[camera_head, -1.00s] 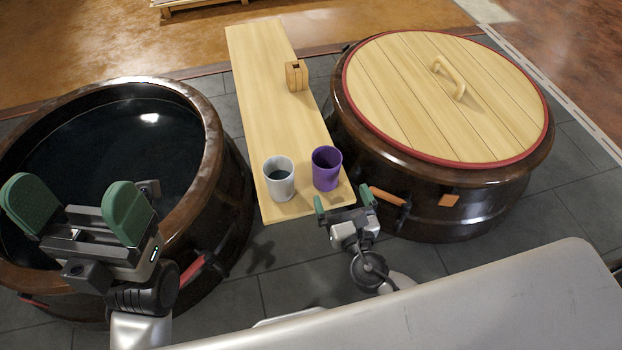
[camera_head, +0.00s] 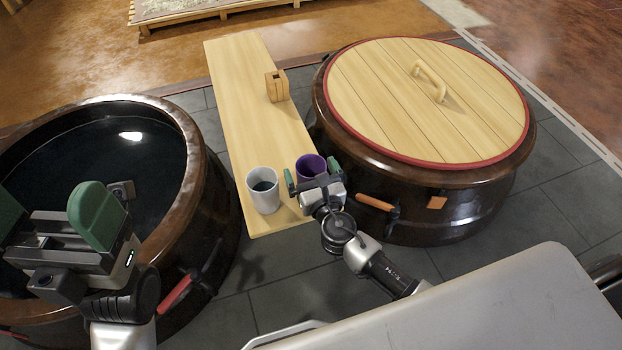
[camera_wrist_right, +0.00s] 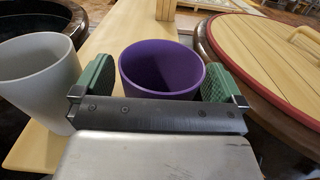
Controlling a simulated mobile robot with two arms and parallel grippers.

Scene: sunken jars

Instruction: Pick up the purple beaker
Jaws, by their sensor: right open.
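The purple beaker (camera_head: 309,164) stands upright near the front end of the wooden plank, partly hidden in the head view by my right gripper. My right gripper (camera_head: 312,178) is open, with its green fingertips on either side of the beaker. In the right wrist view the purple beaker (camera_wrist_right: 160,66) shows between the two fingers (camera_wrist_right: 158,82). I cannot tell whether either finger touches it. My left gripper (camera_head: 45,220) is over the open jar at the left, its green pads wide apart and empty.
A white beaker (camera_head: 263,190) stands just left of the purple one, close to the right gripper's left finger. A small wooden block (camera_head: 276,87) sits farther back on the plank (camera_head: 243,75). An open dark jar (camera_head: 205,150) is at left, a lidded jar (camera_head: 430,110) at right.

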